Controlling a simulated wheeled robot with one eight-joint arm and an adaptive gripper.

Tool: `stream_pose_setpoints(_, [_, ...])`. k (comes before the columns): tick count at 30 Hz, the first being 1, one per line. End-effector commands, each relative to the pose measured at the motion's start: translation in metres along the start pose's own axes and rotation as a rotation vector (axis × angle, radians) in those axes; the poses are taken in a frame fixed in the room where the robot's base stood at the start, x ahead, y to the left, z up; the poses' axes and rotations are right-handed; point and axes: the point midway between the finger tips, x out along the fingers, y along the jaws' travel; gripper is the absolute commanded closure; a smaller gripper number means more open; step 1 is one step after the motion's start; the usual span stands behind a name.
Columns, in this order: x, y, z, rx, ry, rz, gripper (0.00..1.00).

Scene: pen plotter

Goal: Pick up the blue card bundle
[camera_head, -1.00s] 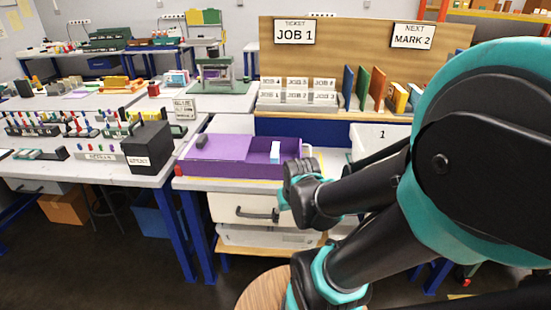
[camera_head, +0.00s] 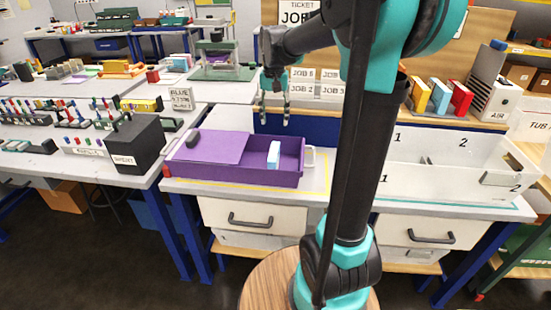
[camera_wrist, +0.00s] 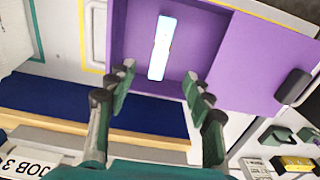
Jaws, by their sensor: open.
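A small light-blue and white bundle (camera_head: 273,155) stands in the open right part of the purple box (camera_head: 232,175). In the wrist view the bundle (camera_wrist: 161,48) is a narrow pale strip inside the purple box (camera_wrist: 118,40), with its blue edge at the top. My gripper (camera_head: 274,117) hangs fingers-down above and behind the box in the head view. It is open and empty. In the wrist view the fingers (camera_wrist: 159,84) are spread, with the bundle ahead, roughly in line with the gap between them and apart from them.
A purple lid (camera_head: 212,147) with a dark knob (camera_head: 192,138) covers the box's left part. A white numbered bin (camera_head: 455,190) stands to the right. A black box (camera_head: 135,143) is at left. Job trays (camera_head: 318,90) and upright colored books (camera_head: 440,97) are behind.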

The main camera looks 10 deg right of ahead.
Motion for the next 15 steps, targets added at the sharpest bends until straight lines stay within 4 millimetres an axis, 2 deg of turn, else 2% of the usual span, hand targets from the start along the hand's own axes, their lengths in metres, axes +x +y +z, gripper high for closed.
stream_pose_setpoints(9, [0.065,0.000,-0.001,-0.001,0.001,0.000,0.48])
stream_pose_setpoints(15, [0.092,0.000,-0.001,-0.001,0.001,-0.001,0.48])
